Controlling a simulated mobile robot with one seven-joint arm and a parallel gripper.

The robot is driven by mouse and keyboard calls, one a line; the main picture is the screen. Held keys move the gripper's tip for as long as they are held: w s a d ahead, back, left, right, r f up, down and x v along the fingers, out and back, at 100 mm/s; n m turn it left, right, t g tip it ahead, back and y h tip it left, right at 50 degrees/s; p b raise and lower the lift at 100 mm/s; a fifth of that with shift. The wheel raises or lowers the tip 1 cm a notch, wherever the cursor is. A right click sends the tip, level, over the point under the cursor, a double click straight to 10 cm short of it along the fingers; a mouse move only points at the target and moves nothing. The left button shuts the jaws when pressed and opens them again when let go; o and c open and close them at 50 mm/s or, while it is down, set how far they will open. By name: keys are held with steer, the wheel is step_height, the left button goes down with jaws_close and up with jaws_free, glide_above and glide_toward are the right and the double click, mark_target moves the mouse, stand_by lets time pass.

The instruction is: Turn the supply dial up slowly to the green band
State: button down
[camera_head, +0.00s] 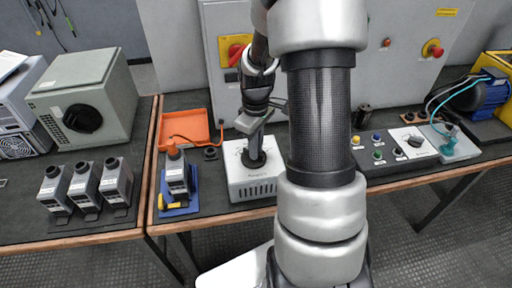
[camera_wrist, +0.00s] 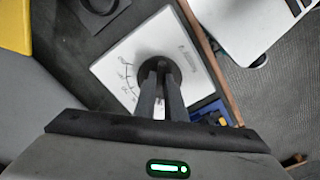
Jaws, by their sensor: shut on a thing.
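The supply box (camera_head: 240,183) is a white unit with vents on its front, on the bench in the head view. Its top face (camera_wrist: 191,45) carries a printed scale in the wrist view. The black supply dial (camera_head: 252,163) sits on that top face, and it also shows in the wrist view (camera_wrist: 172,66). My gripper (camera_head: 256,156) reaches down from above and is shut on the dial; its two fingers (camera_wrist: 160,68) close around it in the wrist view. The fingers and my arm hide part of the scale. I cannot make out a green band or the pointer.
An orange tray (camera_head: 184,128) lies behind and left of the box. A device on a blue base (camera_head: 179,208) stands to the left. Several grey units (camera_head: 85,187) stand on the left bench. A button panel (camera_head: 383,150) lies right of my arm. A grey cabinet stands behind.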

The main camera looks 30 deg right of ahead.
steer(key=shift+a+m, duration=0.1)
steer(key=shift+m, duration=1.4)
steer(key=c, duration=1.8)
jaws_free()
steer(key=shift+r, duration=0.1)
step_height(320, 180, up, 17)
steer(key=p, duration=0.2)
steer(key=shift+r+p, duration=0.15)
steer(key=shift+p, duration=0.25)
